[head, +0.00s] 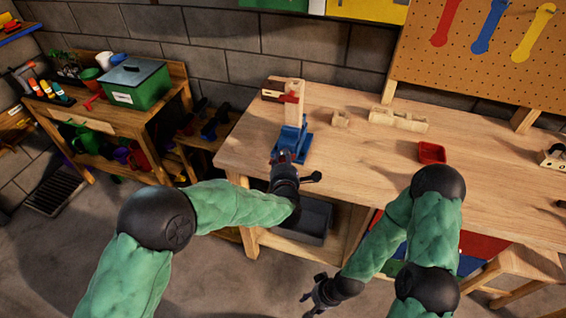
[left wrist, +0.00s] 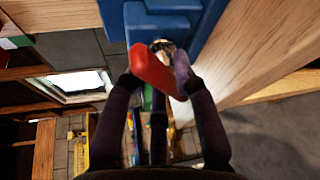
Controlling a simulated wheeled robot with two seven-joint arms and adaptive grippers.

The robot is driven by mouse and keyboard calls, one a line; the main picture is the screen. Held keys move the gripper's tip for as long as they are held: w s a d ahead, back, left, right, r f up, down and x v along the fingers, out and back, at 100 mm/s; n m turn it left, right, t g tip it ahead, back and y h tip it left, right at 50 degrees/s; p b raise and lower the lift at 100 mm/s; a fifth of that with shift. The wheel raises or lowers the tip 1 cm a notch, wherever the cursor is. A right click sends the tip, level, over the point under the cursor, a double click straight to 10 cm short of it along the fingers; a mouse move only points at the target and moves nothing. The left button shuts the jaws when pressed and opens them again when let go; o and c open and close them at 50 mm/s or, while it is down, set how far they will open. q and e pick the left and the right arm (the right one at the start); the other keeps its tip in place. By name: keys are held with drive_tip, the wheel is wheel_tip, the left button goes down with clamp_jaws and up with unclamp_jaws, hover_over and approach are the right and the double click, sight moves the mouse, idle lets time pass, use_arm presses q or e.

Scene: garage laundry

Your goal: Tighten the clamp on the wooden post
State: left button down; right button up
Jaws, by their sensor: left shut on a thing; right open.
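The wooden post (head: 294,115) stands upright at the left end of the workbench, its lower part in the blue clamp (head: 292,138). A red piece sits near the post's upper part. The blue clamp (left wrist: 175,22) fills the top of the left wrist view, with a metal screw end (left wrist: 162,46) at its front. My left gripper (head: 284,160) is at the clamp's near side, shut on the clamp's red handle (left wrist: 150,70). The fingers partly cover the handle. My right gripper (head: 318,292) is open and empty, low in front of the bench, away from the clamp.
The workbench (head: 350,165) carries a wooden block (head: 341,118), a longer wooden piece (head: 398,120) and a red tray (head: 432,152). A grey bin (head: 305,218) sits beneath. Shelves with a green box (head: 134,84) stand left. The bench's middle is mostly clear.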

use_arm(q)
drive_tip(key=shift+m+t+y+b, duration=0.3)
drive_tip(key=shift+m+t+b, duration=0.1)
drive_tip(key=shift+m+b, duration=0.4)
drive_tip(key=shift+r, duration=0.1)
drive_tip(key=c, duration=1.1)
unclamp_jaws()
drive_tip(key=shift+s, duration=0.1)
drive_tip(key=shift+f, duration=0.2)
